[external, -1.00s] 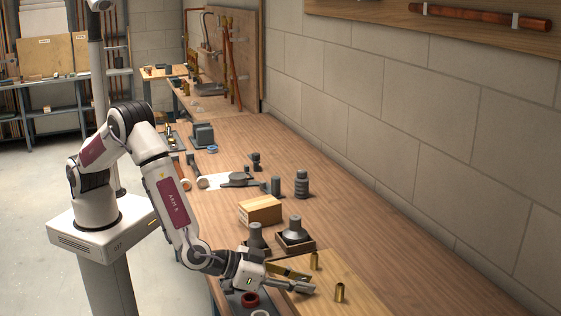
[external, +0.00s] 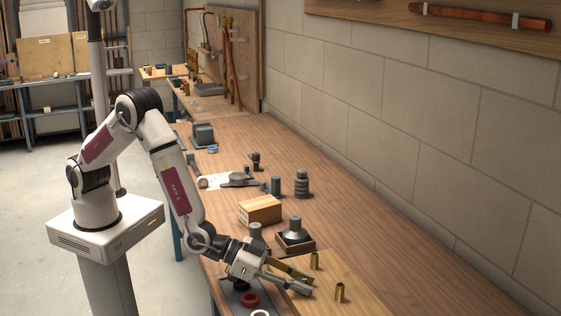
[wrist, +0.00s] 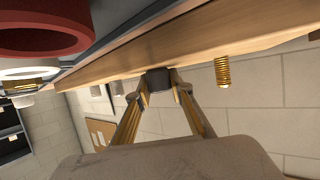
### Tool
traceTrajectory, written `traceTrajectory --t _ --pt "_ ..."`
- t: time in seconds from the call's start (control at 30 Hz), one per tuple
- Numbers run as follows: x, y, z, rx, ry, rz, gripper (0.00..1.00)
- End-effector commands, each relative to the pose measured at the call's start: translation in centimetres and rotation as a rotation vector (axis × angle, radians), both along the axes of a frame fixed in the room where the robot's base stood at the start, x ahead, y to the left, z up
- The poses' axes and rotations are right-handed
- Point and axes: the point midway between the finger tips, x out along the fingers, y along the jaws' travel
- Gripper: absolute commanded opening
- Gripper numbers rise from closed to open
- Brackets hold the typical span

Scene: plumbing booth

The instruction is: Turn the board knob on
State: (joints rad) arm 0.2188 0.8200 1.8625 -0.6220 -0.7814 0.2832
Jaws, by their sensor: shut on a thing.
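My gripper (external: 308,285) reaches in over the light wooden board (external: 355,302) at the near end of the bench in the external view. In the wrist view my two fingers (wrist: 160,88) close on a small dark block, which looks like the board knob (wrist: 158,77), at the edge of the board (wrist: 190,45). The fingertips touch its sides. In the external view my fingers hide the knob. How far it is turned cannot be told.
Two brass fittings (external: 340,292) (external: 315,261) stand on the board. A red ring (external: 250,299) and a white ring (wrist: 30,73) lie beside it on a dark tray.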

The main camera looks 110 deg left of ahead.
Motion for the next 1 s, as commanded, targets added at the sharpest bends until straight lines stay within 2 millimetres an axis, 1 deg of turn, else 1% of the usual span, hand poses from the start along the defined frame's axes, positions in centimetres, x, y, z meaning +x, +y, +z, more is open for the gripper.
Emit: traceTrajectory --t 1.0 --pt "-0.01 0.07 -0.04 0.001 0.001 -0.376 0.00"
